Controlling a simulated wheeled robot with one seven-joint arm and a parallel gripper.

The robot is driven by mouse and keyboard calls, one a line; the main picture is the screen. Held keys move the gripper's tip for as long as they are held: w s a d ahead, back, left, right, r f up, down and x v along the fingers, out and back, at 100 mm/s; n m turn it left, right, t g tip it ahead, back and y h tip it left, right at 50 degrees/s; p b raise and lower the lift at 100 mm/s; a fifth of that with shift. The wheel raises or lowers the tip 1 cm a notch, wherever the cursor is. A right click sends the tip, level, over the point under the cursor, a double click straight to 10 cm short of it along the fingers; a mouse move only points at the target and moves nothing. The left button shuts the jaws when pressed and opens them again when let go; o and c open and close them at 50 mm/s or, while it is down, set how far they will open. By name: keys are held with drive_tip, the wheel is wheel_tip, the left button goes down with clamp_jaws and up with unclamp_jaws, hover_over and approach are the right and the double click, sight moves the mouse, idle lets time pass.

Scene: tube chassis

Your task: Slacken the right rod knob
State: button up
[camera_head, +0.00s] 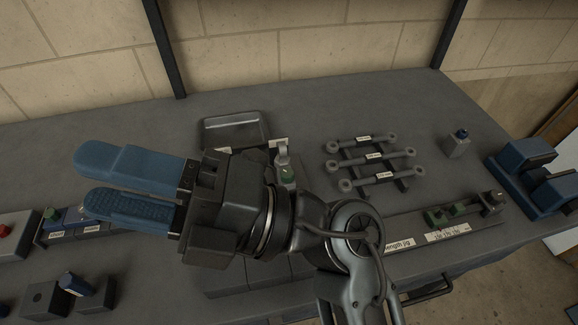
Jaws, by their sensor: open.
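My gripper (92,178) is at the left of the head view, with two blue fingers pointing left. A gap shows between the fingers, and nothing is seen between them. I cannot tell which part is the right rod knob. Three grey rods with ringed ends (372,156) lie on a dark rack right of the middle, each with a small white label. A small upright grey fitting with a green part (288,174) stands just behind my wrist, partly hidden. My arm hides much of the bench's middle.
A length jig (440,232) with green blocks lies along the right front. A blue-capped grey block (459,142) and blue blocks (535,172) stand at the right. A shallow tray (236,130) sits behind my gripper. A red-button box (8,234) and a blue cylinder (76,284) are at left.

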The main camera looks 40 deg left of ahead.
drive_tip(key=a+f+n+t+h, duration=0.1)
drive_tip(key=a+f+n+h, duration=0.3)
drive_tip(key=f+h, duration=0.3)
drive_tip(key=m+t+h+b, duration=0.1)
drive_tip(key=t+h+b, duration=0.1)
drive_tip(key=t+h, duration=1)
hover_over(287, 172)
wheel_tip(287, 172, down, 3)
drive_tip(key=shift+f+t+y, duration=0.1)
drive_tip(key=shift+t+y, duration=0.4)
drive_tip(key=shift+f+p, duration=0.55)
drive_tip(key=shift+f, duration=3.15)
clamp_jaws()
